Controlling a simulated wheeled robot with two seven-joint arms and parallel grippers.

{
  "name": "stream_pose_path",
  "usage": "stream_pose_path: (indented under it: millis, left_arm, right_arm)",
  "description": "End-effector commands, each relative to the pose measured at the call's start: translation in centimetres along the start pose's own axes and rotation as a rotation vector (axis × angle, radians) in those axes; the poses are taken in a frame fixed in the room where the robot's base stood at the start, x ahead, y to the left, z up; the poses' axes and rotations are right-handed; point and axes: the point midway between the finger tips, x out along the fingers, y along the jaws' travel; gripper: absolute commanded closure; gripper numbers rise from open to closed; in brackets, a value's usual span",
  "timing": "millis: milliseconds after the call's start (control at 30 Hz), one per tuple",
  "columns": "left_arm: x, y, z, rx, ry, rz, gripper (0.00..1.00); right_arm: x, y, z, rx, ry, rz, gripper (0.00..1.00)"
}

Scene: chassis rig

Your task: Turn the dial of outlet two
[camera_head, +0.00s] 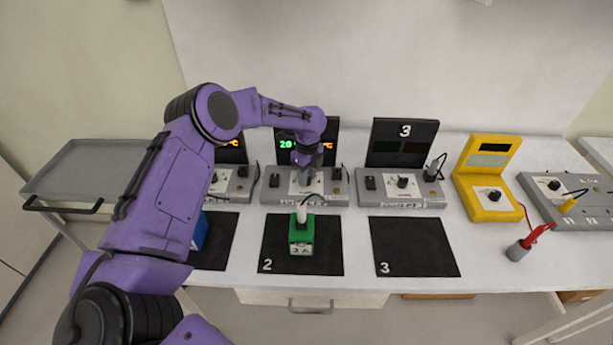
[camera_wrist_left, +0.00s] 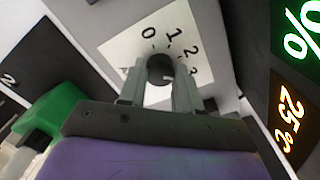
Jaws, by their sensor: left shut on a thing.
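Outlet two (camera_head: 277,195) is the grey box in the middle left of the bench, with a lit display behind it reading green and orange. Its dial (camera_wrist_left: 160,68) is a dark round knob on a white plate (camera_wrist_left: 125,50) marked 0, 1, 2 and 3 in the left wrist view. My left gripper (camera_head: 304,165) reaches down over this plate from above. In the left wrist view its two fingers (camera_wrist_left: 160,85) are shut on the dial, one on each side. In the head view the gripper partly hides the dial. My right gripper is in neither view.
A green block (camera_head: 301,240) with a white plug stands on black mat 2 (camera_head: 272,262), in front of outlet two. Outlet three (camera_head: 425,196) and a yellow meter (camera_head: 476,205) stand to the right. Black mat 3 (camera_head: 420,255) is empty.

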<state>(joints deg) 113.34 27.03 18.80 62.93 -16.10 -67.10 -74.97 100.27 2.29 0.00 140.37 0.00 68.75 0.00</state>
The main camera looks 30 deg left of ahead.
Motion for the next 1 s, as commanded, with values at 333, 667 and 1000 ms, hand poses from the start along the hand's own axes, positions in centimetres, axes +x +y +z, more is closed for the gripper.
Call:
stream_pose_path:
  millis: [333, 667, 1000]
  left_arm:
    - [0.3, 0.2, -0.2, 0.014, 0.004, 0.006, 0.97]
    - [0.2, 0.1, -0.1, 0.013, 0.002, 0.004, 0.41]
    - [-2.4, -0.1, -0.1, 0.013, 0.001, -0.002, 0.41]
  right_arm:
    - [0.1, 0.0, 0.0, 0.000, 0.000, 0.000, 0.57]
    - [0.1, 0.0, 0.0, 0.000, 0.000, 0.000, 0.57]
    - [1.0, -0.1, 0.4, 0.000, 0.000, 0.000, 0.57]
